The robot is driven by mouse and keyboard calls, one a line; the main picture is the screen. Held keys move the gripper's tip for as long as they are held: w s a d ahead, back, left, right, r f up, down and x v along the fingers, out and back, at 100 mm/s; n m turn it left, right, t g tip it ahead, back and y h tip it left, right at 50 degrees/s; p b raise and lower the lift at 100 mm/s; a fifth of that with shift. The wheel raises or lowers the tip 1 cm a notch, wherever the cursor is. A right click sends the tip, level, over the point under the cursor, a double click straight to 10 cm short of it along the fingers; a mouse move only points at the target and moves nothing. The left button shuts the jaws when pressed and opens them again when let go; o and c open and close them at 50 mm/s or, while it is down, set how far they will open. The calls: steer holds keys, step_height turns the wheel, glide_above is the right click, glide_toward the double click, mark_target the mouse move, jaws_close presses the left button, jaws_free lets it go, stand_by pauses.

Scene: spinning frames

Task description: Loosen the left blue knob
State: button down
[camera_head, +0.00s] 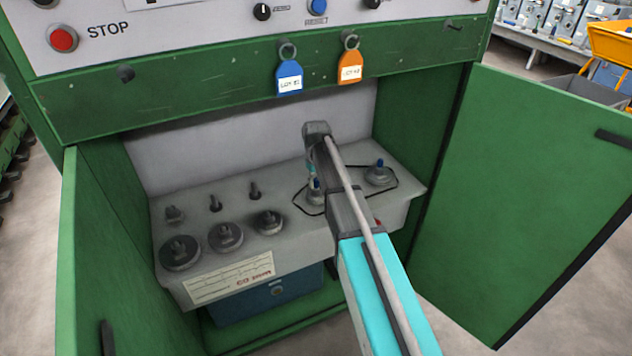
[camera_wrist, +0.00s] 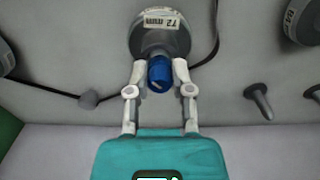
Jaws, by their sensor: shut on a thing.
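The left blue knob (camera_head: 316,184) stands on a round grey base on the grey machine deck, partly hidden behind my arm in the head view. In the wrist view the blue knob (camera_wrist: 160,74) sits between my two white fingertips, below a dark round base with a white label. My gripper (camera_wrist: 161,66) is shut on this knob from both sides. In the head view my gripper (camera_head: 312,172) comes down over it from above. The right blue knob (camera_head: 380,163) stands on its own round base, apart from my gripper.
A black cord (camera_head: 391,183) runs around the knob bases. Several grey pegs (camera_head: 215,203) and dark round weights (camera_head: 225,236) fill the deck's left side. Green doors stand open on both sides (camera_head: 540,190). Blue (camera_head: 289,77) and orange (camera_head: 350,68) tags hang above the opening.

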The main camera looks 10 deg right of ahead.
steer(key=n, duration=0.5)
steer(key=shift+n, duration=0.3)
steer(key=n, duration=0.5)
stand_by(0.4)
steer(key=c, duration=0.5)
jaws_free()
steer(key=shift+m, duration=0.3)
